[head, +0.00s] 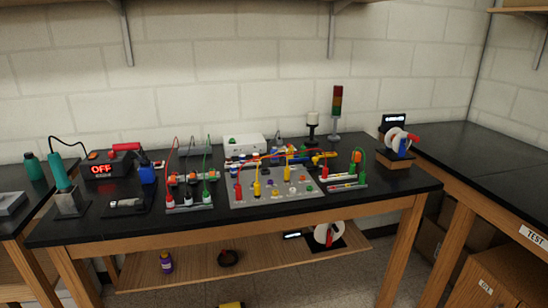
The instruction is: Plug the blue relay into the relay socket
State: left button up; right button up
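A small blue block-like thing (147,174) stands on the left part of the black bench, right of the soldering station; I cannot tell whether it is the blue relay. A grey panel (275,202) with coloured knobs, yellow and red plugs and curved wires lies at the front middle of the bench. I cannot make out the relay socket at this size; small parts on and behind the panel are too small to tell. Neither of my grippers shows in the head view.
A soldering station (108,168) reading OFF and an iron in its stand (66,190) are at the left. Terminal strips with wires flank the panel. A signal tower (337,105) and a spool holder (398,150) stand at the back right. The right side bench (480,155) is mostly clear.

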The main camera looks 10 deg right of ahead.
aim_at(272, 152)
jog(key=l+u, duration=0.5)
jog(key=l, duration=1.15)
